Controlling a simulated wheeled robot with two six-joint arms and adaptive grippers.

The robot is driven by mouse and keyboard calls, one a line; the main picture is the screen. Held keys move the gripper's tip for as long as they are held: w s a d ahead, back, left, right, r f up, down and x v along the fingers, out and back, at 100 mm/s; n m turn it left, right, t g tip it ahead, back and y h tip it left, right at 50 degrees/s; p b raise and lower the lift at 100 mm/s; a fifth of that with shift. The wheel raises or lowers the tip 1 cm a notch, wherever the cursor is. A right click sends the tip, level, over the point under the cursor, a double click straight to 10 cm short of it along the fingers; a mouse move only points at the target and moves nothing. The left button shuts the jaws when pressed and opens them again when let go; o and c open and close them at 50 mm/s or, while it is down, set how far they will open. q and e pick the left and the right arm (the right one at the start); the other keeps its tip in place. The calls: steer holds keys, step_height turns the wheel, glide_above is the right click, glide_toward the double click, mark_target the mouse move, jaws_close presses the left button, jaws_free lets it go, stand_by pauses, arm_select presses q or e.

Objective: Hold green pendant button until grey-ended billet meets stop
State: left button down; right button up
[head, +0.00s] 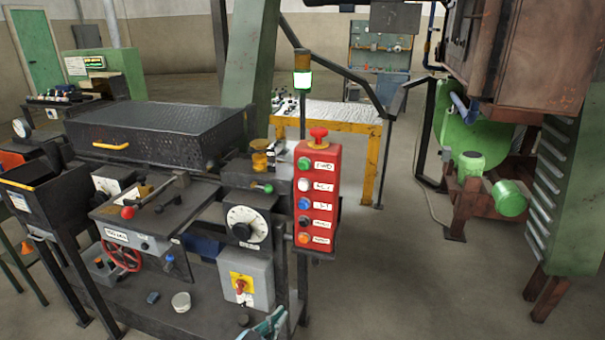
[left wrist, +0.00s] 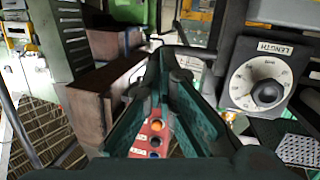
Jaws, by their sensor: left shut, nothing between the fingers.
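The red pendant (head: 318,200) hangs at the right edge of the machine bench in the head view. Its green button (head: 304,162), labelled FWD, is the top one in the column, under a red mushroom knob. My left gripper (head: 279,316) shows at the bottom edge of the head view, well below the pendant's buttons. Its teal fingers are shut and empty. In the left wrist view the lower part of the pendant (left wrist: 148,148) shows upside down between the fingers, with the orange button visible; the green button is hidden. I cannot make out the grey-ended billet or the stop.
A dial (head: 246,227) and a grey switch box (head: 246,282) sit left of the pendant. A lamp (head: 303,80) above it glows green. A yellow-framed table (head: 372,150) stands behind. The floor right of the pendant is clear.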

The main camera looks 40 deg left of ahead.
arm_select(q)
steer(key=w+r+t+p, duration=0.3)
steer(key=r+t, duration=0.2)
steer(key=r, duration=1.4)
steer(key=n+t+h+p, duration=0.1)
steer(key=n+t+p, duration=0.15)
steer(key=t, duration=0.25)
glide_toward(304, 165)
steer(key=s+d+r, duration=0.3)
steer(key=s+r, duration=0.3)
steer(key=r, duration=0.1)
steer(key=shift+w+f+m, duration=0.15)
steer(key=shift+f+m, duration=0.05)
steer(key=shift+m, duration=0.05)
arm_select(e)
step_height(304, 165, up, 6)
steer(key=shift+r, duration=0.25)
arm_select(q)
steer(key=shift+w+f, duration=0.1)
arm_select(e)
steer(key=shift+f, duration=0.1)
arm_select(q)
steer(key=w+a+b, duration=0.2)
steer(key=w+b, duration=0.5)
steer(key=w, duration=0.1)
steer(key=shift+a, duration=0.4)
arm_select(e)
step_height(304, 165, down, 7)
